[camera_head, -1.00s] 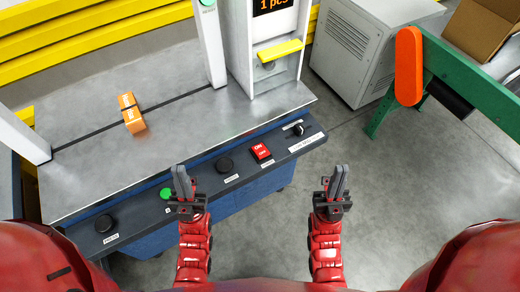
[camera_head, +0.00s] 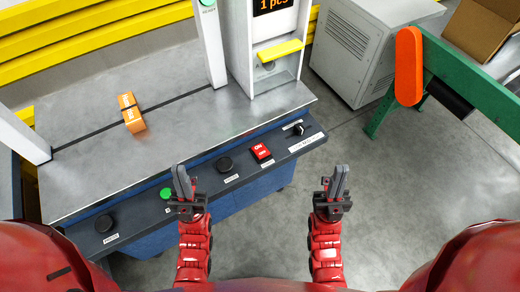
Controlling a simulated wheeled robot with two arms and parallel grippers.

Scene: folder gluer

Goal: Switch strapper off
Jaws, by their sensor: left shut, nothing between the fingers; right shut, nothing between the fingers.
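The strapper (camera_head: 190,110) is a grey-topped machine with a dark control panel along its front edge. A red ON/OFF rocker switch (camera_head: 261,152) sits on the panel's right part; which side is pressed is too small to tell. My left gripper (camera_head: 180,168) is shut and empty, in front of the panel beside the green button (camera_head: 166,193), to the left of the red switch. My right gripper (camera_head: 341,168) is shut and empty over the floor, to the right of the panel and the red switch. Neither gripper appears to touch the panel.
Black knobs (camera_head: 224,164) and (camera_head: 104,223) sit on the panel, with a small selector (camera_head: 299,129) at its right end. An orange strapped box (camera_head: 132,113) lies on the tabletop. A green conveyor frame (camera_head: 450,70) and grey cabinet (camera_head: 350,50) stand at the right. Floor between is clear.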

